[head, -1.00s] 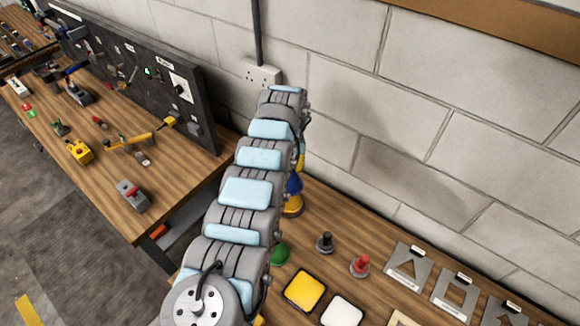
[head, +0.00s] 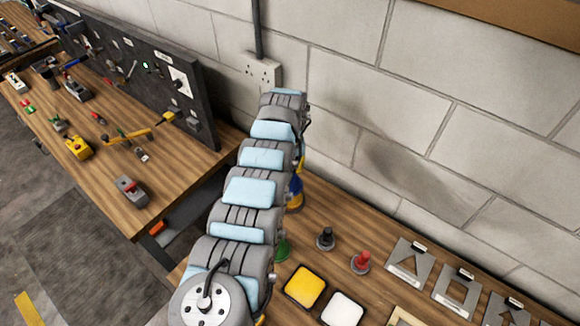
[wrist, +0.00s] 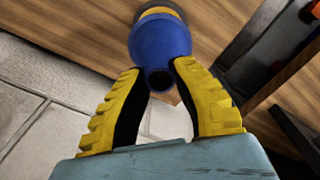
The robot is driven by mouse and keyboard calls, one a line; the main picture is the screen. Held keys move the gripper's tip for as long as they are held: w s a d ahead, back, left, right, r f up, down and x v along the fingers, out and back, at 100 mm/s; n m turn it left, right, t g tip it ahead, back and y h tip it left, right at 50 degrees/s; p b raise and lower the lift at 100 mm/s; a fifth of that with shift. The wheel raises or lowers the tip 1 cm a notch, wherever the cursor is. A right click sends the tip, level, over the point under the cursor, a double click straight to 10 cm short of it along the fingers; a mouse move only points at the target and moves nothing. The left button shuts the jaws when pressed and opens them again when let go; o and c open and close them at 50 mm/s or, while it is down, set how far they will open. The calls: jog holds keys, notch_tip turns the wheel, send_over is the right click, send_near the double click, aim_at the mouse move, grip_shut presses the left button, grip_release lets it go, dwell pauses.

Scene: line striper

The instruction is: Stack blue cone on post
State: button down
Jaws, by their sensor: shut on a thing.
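The blue cone (wrist: 160,42) is between the two yellow, black-padded fingers of my gripper (wrist: 159,73) in the wrist view. The fingers are shut on its narrow end, and a dark hole shows in that end. A yellow-orange piece (wrist: 163,11) shows just beyond the cone's wide end. In the head view the blue cone (head: 296,187) is partly hidden behind my arm, with the yellow-orange piece (head: 297,205) right below it. I cannot tell whether the two touch. The post itself is not visible.
A green rounded piece (head: 283,249) stands beside my arm on the bench. A black knob (head: 326,239), a red knob (head: 361,262), a yellow button (head: 305,286) and a white button (head: 343,309) are to the right. The block wall (head: 400,110) is close behind.

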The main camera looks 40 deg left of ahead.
jog(key=shift+f+b, duration=0.5)
jog(key=shift+f, duration=0.5)
dwell(0.7)
jog(key=shift+f+b, duration=1.55)
jog(key=shift+f, duration=0.75)
jog(key=c, duration=0.9)
grip_release()
jog(key=shift+o, duration=0.2)
jog(key=shift+r, duration=0.1)
jog(key=shift+r+p, duration=3.4)
jog(key=shift+r, duration=0.6)
